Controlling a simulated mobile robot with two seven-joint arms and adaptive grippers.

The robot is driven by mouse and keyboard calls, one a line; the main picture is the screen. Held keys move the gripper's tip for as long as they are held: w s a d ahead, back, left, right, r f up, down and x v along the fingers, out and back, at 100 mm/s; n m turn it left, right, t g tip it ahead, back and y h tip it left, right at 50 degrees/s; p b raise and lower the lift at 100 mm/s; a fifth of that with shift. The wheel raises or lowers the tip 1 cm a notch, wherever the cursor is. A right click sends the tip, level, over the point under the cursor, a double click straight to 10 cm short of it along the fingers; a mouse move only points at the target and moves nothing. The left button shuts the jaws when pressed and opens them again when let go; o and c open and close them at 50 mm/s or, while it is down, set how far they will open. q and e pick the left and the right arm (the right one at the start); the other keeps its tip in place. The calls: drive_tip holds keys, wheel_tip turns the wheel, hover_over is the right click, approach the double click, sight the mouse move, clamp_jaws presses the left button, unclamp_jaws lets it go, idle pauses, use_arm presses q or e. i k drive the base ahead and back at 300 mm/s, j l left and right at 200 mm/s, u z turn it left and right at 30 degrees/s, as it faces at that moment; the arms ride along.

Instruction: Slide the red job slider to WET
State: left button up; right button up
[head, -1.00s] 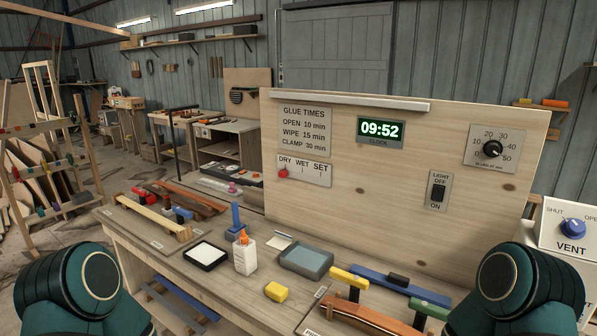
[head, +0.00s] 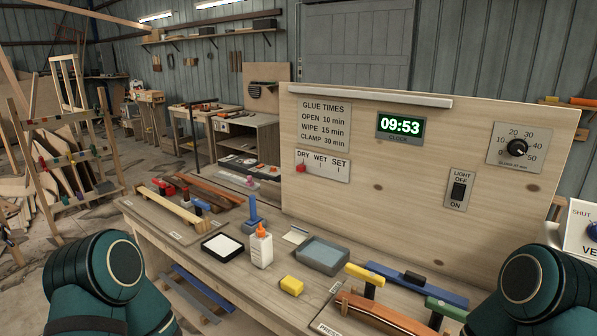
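The red job slider (head: 301,168) sits at the left end of its small plate (head: 323,167), below the DRY label. The WET and SET labels are to its right on the same plate. The plate is fixed to the upright wooden board (head: 400,240), under the glue times sign (head: 324,125). Two dark teal parts of my arms show at the lower left and lower right. Neither gripper is in view, and nothing of mine touches the slider.
On the bench below the board stand a glue bottle (head: 262,247), a white pad in a black tray (head: 222,246), a grey tray (head: 322,255), a yellow block (head: 292,285) and a blue upright tool (head: 253,216). A clock (head: 400,126) and light switch (head: 458,190) are on the board.

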sight(300, 168)
drive_tip(key=j+z, duration=0.1)
drive_tip(key=z, duration=0.25)
drive_tip(key=i+j+z, duration=0.1)
drive_tip(key=z, duration=0.25)
drive_tip(key=j+z, duration=0.2)
drive_tip(key=z, duration=0.15)
drive_tip(key=j+z, duration=0.45)
drive_tip(key=j, duration=0.5)
